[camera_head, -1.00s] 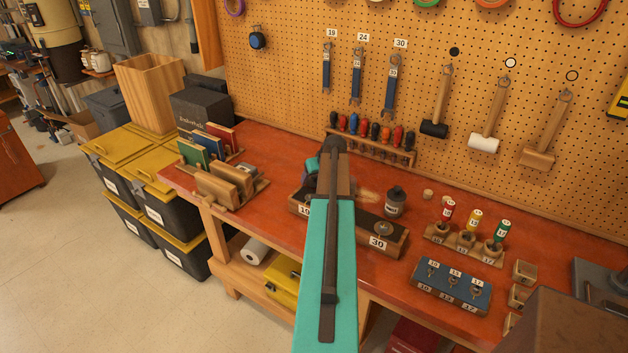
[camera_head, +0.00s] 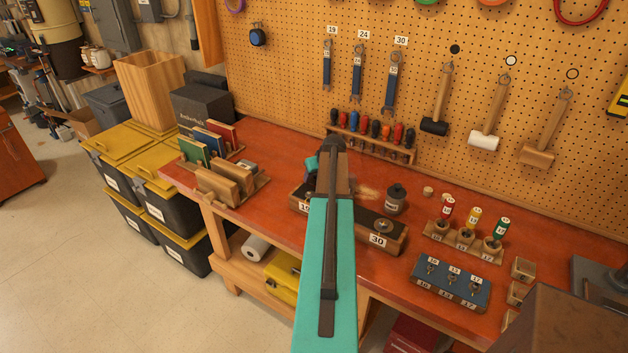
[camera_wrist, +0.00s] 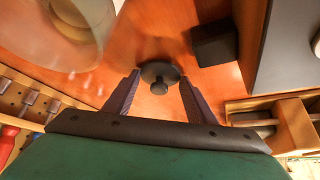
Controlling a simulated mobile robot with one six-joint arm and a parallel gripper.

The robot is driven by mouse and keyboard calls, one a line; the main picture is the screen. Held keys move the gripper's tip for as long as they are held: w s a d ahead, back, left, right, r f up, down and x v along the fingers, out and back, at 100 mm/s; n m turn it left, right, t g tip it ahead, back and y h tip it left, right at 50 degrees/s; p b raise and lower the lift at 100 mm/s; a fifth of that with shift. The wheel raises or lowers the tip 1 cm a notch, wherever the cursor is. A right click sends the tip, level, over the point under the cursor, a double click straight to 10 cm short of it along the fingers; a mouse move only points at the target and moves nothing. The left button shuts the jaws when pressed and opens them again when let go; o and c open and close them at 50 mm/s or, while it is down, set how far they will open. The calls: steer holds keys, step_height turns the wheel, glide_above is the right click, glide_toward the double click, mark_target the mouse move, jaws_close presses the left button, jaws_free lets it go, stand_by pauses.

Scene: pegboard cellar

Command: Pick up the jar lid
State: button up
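The jar lid (camera_wrist: 158,72) is a dark round disc with a knob in its middle. It lies on the red-orange bench top in the wrist view. My gripper (camera_wrist: 160,77) is open, with one dark finger on each side of the lid. A small gap seems to show between each fingertip and the rim; I cannot tell the height of the tips above the bench. In the head view my arm hides the lid and the fingers.
A see-through jar (camera_wrist: 65,30) stands close at the upper left of the wrist view. A small black block (camera_wrist: 213,43) and a long dark-topped wooden block (camera_head: 362,222) are nearby. The screwdriver rack (camera_head: 398,152) stands by the pegboard, and a book rack (camera_head: 262,184) is left.

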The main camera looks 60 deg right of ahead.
steer(key=shift+c, duration=1)
steer(key=shift+r, duration=0.2)
step_height(320, 180, up, 10)
steer(key=b, duration=0.4)
steer(key=shift+f, duration=0.15)
